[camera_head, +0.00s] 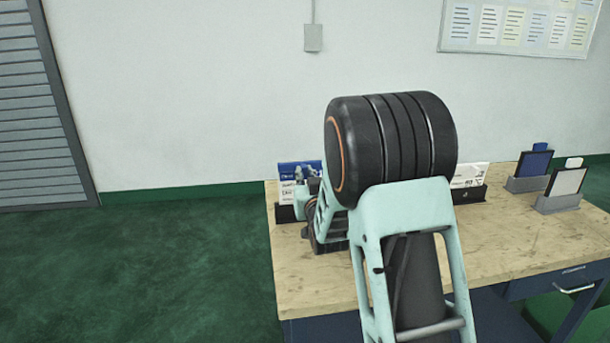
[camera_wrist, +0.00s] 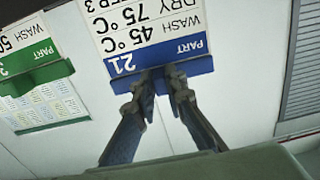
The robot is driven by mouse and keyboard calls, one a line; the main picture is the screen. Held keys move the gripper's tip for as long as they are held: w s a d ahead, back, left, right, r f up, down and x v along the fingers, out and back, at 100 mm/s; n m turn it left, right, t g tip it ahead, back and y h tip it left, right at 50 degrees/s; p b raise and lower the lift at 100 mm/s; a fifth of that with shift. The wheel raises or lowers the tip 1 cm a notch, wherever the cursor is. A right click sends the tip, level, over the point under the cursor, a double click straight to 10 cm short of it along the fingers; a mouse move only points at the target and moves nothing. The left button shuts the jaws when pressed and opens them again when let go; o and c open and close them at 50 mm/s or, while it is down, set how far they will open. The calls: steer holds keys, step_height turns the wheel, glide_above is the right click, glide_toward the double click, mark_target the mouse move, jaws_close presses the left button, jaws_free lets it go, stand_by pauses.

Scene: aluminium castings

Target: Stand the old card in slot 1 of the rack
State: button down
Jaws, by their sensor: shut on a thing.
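My gripper (camera_wrist: 160,82) is shut on the top edge of a blue-banded white card (camera_wrist: 150,38). The wrist view shows it upside down; it reads PART 21, WASH 45 °C, DRY 75 °C. In the head view, a blue-topped card (camera_head: 299,177) stands upright beside my wrist, behind a dark holder strip (camera_head: 285,214) that looks like the rack's left end. Whether its foot is seated or just above is not clear. Nothing shows which card is the old one.
A green-banded card (camera_wrist: 35,65) stands beside the held one in the wrist view. A white card (camera_head: 468,173) is in a dark holder at right. Two grey stands hold a blue card (camera_head: 534,162) and a white card (camera_head: 567,181). The wooden tabletop's front (camera_head: 510,255) is clear.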

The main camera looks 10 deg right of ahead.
steer(key=shift+f+b, duration=2.25)
steer(key=shift+b, duration=0.35)
steer(key=c, duration=1.9)
jaws_free()
steer(key=shift+s, duration=0.1)
steer(key=s, duration=1.2)
steer(key=shift+w+r, duration=0.1)
